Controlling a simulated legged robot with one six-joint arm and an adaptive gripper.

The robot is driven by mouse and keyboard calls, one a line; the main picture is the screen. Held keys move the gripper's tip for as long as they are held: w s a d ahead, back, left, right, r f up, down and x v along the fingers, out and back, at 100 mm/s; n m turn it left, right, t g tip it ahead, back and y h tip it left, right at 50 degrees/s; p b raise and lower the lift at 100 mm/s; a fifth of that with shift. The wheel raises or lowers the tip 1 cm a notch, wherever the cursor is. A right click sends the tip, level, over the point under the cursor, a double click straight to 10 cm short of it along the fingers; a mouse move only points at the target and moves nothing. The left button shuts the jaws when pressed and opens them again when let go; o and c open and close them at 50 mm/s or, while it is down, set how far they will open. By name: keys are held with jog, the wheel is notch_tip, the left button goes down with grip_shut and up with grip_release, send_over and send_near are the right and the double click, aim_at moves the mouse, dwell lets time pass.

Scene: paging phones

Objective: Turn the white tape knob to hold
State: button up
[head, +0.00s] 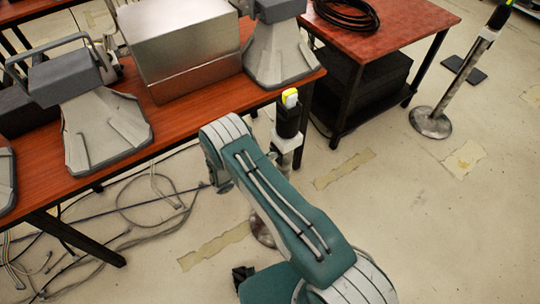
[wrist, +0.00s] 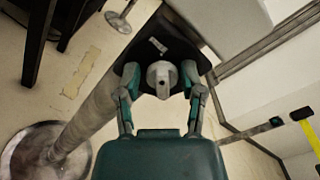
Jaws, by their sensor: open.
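In the wrist view, a white tape knob (wrist: 155,68) with a pointed grip sticks out from a dark panel (wrist: 178,33). A small pale label is on the panel above the knob. My gripper (wrist: 161,80) is open, with one green finger on each side of the knob. The fingers look close to the knob's sides; I cannot tell whether they touch it. In the head view my arm hides the knob and my gripper's fingers. A dark upright piece with a yellow and white top (head: 290,98) shows beyond my arm's far end.
A metal post (wrist: 85,125) on a round base stands left of my gripper. In the head view, a red-brown table (head: 175,117) with grey phone-like units and a metal box stands left of my arm. Cables (head: 150,205) lie on the floor. Floor at right is mostly clear.

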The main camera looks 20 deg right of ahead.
grip_shut()
jog(key=shift+m, duration=0.4)
jog(key=m, duration=0.3)
jog(key=shift+m, duration=0.4)
jog(key=m, duration=0.4)
jog(key=shift+s+m, duration=0.15)
jog(key=shift+m, duration=0.15)
jog(key=m, duration=0.8)
jog(key=shift+s+d+m, duration=0.1)
jog(key=shift+m, duration=0.2)
